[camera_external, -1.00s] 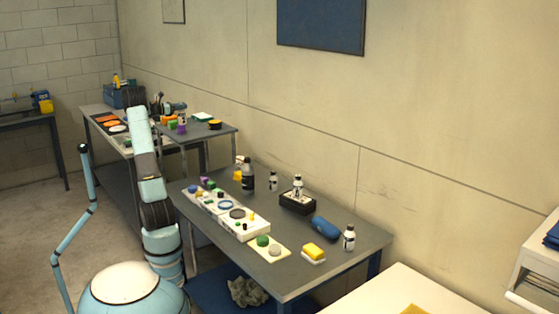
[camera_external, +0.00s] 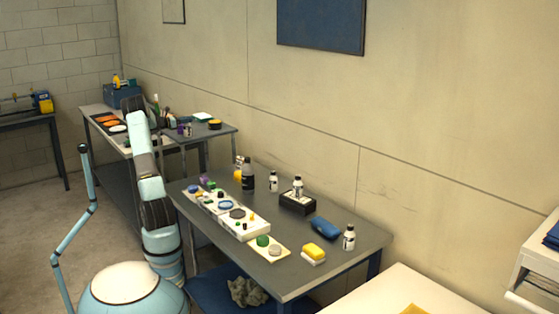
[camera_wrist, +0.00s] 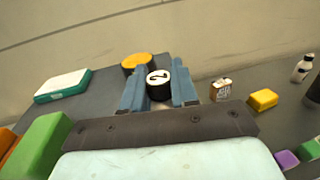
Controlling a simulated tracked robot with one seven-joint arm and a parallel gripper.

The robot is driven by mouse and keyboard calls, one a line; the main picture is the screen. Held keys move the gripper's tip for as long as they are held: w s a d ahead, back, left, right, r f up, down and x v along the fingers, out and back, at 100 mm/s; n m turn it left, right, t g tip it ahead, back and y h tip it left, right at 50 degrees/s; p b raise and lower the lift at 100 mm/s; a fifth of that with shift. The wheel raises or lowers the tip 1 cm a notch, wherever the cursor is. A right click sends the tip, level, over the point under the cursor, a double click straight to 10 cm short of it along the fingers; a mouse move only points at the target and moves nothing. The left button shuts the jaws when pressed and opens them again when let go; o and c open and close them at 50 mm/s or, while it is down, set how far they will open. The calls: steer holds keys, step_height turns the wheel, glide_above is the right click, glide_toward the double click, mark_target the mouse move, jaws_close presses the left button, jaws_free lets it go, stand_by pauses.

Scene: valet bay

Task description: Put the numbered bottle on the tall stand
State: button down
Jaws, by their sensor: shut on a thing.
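My gripper (camera_wrist: 158,92) is shut on a dark bottle with a round white top marked "2" (camera_wrist: 158,78). The bottle sits between the two blue-grey fingers; its lower part is hidden in the wrist view. In the external view, a small labelled bottle (camera_external: 188,131) shows low over the raised grey stand (camera_external: 216,133), beside a purple item. My arm covers part of that area there. I cannot tell whether the bottle's base touches the grey top.
A black-and-yellow round item (camera_wrist: 137,62) is just beyond the bottle, with a white-and-teal box (camera_wrist: 62,86) to the left. A green block (camera_wrist: 42,140) is close at lower left. The lower front table (camera_external: 345,265) holds bottles, a blue case (camera_external: 325,228) and trays.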

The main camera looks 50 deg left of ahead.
steer(key=c, duration=0.9)
jaws_free()
steer(key=shift+o, duration=0.2)
steer(key=s+a, duration=0.2)
steer(key=s, duration=1)
steer(key=shift+w+d, duration=0.1)
steer(key=shift+d, duration=0.05)
